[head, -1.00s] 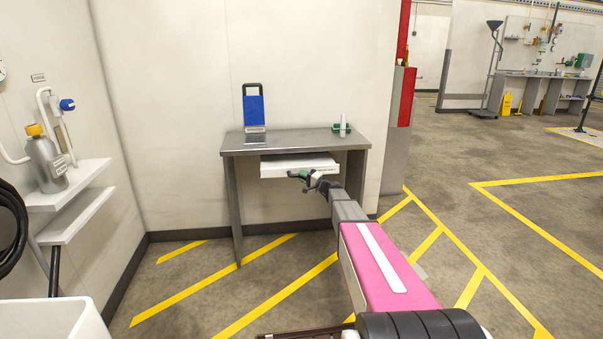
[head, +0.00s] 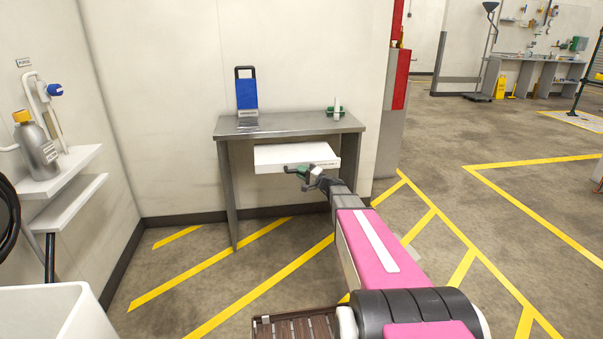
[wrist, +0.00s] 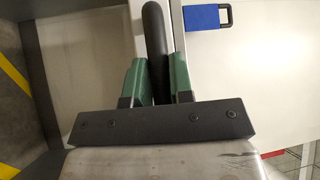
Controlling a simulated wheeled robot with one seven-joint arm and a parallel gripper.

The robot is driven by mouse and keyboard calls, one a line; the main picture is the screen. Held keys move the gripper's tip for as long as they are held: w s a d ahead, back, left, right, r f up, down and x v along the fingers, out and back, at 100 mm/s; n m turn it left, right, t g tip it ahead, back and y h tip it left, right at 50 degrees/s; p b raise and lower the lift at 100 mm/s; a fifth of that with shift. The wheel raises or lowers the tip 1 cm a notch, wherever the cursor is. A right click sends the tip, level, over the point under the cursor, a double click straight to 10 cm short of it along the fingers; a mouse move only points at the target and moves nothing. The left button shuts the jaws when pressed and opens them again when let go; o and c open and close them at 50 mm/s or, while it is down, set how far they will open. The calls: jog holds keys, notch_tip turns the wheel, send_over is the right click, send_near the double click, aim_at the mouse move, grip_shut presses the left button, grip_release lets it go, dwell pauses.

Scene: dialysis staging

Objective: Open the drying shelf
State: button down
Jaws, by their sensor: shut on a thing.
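The drying shelf is a white sliding shelf (head: 292,155) under the grey table, and it sticks out past the table's front edge. My gripper (head: 304,172) is at the shelf's front face. In the wrist view the green fingers of my gripper (wrist: 157,82) are shut on a dark bar-like handle (wrist: 154,45), one finger on each side. The white shelf panel shows in the wrist view behind the fingers. The far part of the shelf is hidden under the tabletop.
The grey table (head: 330,124) bears a blue board with a handle (head: 246,96) and a green holder with a white tube (head: 336,110). White wall shelves (head: 65,175) with a bottle and a white basin (head: 50,312) are at the left. Open floor lies to the right.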

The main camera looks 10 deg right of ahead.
jog(key=c, duration=1)
grip_release()
jog(key=v, duration=1)
jog(key=shift+s+d+f, duration=0.1)
jog(key=shift+s+d, duration=0.15)
jog(key=shift+d, duration=0.05)
jog(key=s+a+f+n+g+h, duration=0.2)
jog(key=s+a+f+g, duration=0.25)
jog(key=s+a, duration=0.2)
jog(key=s+a+f+n+g+h, duration=0.25)
jog(key=s+a+g, duration=0.25)
jog(key=s, duration=0.3)
jog(key=s+d+f+n+g+h, duration=0.1)
jog(key=s+h, duration=0.2)
jog(key=s, duration=0.1)
jog(key=s+d+f+g+h, duration=0.1)
jog(key=s+h, duration=0.2)
jog(key=s, duration=0.2)
jog(key=s+d+f+n+g+h, duration=0.1)
jog(key=s+f+g+h, duration=0.1)
jog(key=s+h, duration=0.1)
jog(key=shift+s+d+n+h, duration=0.15)
jog(key=shift+s+n+h, duration=0.15)
jog(key=shift+s, duration=0.45)
